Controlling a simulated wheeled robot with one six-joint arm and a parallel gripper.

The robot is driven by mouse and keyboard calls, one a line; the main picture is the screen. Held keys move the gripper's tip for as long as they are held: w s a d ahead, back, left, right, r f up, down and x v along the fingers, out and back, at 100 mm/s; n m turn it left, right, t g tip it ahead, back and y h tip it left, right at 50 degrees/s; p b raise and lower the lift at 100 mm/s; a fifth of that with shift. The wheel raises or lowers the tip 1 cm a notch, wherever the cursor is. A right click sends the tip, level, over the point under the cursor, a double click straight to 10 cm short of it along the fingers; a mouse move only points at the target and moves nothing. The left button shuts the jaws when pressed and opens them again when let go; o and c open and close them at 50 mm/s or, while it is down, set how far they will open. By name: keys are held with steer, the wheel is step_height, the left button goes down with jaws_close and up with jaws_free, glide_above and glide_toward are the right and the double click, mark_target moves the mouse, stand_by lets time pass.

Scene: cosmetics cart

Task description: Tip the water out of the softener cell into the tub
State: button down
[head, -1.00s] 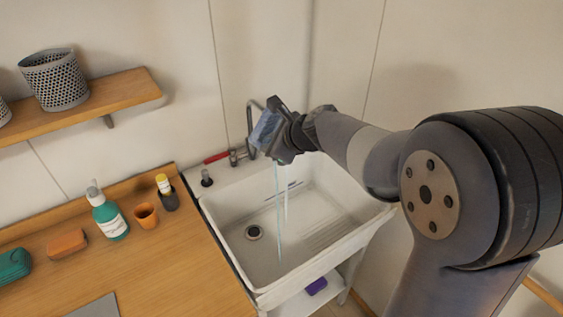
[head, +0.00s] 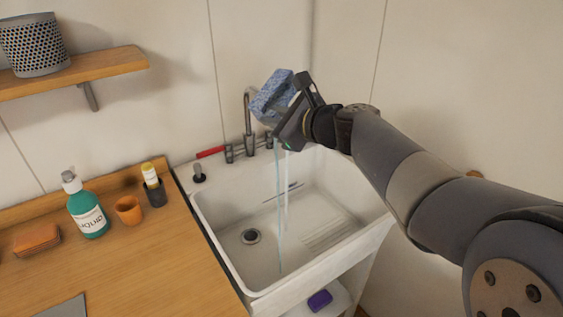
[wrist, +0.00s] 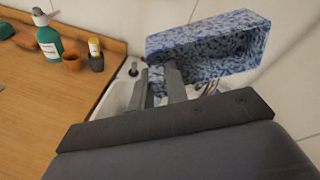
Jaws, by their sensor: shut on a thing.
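My gripper (head: 291,114) is shut on the softener cell (head: 271,94), a blue-and-white speckled box. The gripper holds it tilted, in the air above the back of the white tub (head: 232,212). The cell also shows large in the wrist view (wrist: 228,62), where my gripper (wrist: 163,88) reaches its lower left edge. Thin pale streams of water (head: 282,205) hang below the gripper and run down into the tub. I cannot tell how much water is left in the cell.
A faucet (head: 248,124) with a red handle (head: 210,153) stands at the tub's back edge, close to the cell. The wooden counter at left holds a green bottle (head: 86,209), an orange cup (head: 128,210), a dark holder (head: 155,193) and an orange block (head: 36,239).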

steer(key=f+t+y+b, duration=0.1)
steer(key=b, duration=0.8)
steer(key=shift+s+d+f+t+y, duration=0.1)
steer(key=shift+f+t+y, duration=0.05)
steer(key=shift+t+y, duration=0.25)
step_height(320, 180, up, 3)
steer(key=p, duration=0.4)
steer(key=shift+f+p, duration=0.2)
steer(key=shift+p, duration=0.1)
steer(key=g+h+p, duration=0.2)
steer(key=p, duration=0.8)
steer(key=shift+f, duration=0.1)
steer(key=shift+w+a+f+p, duration=0.15)
steer(key=shift+w+a+p, duration=0.1)
steer(key=shift+p, duration=0.55)
steer(key=shift+f+g, duration=0.3)
steer(key=shift+f, duration=0.2)
steer(key=shift+a+r+h, duration=0.1)
steer(key=shift+h, duration=0.2)
steer(key=shift+w+a+r+p, duration=0.1)
steer(key=shift+w+r+p, duration=0.05)
steer(key=shift+p, duration=0.85)
steer(key=p, duration=0.2)
steer(key=shift+w+a+g+h+p, duration=0.2)
steer(key=shift+g+h+p, duration=0.1)
steer(key=shift+g+p, duration=0.1)
steer(key=g+h+p, duration=0.1)
steer(key=p, duration=0.4)
steer(key=shift+p, duration=0.4)
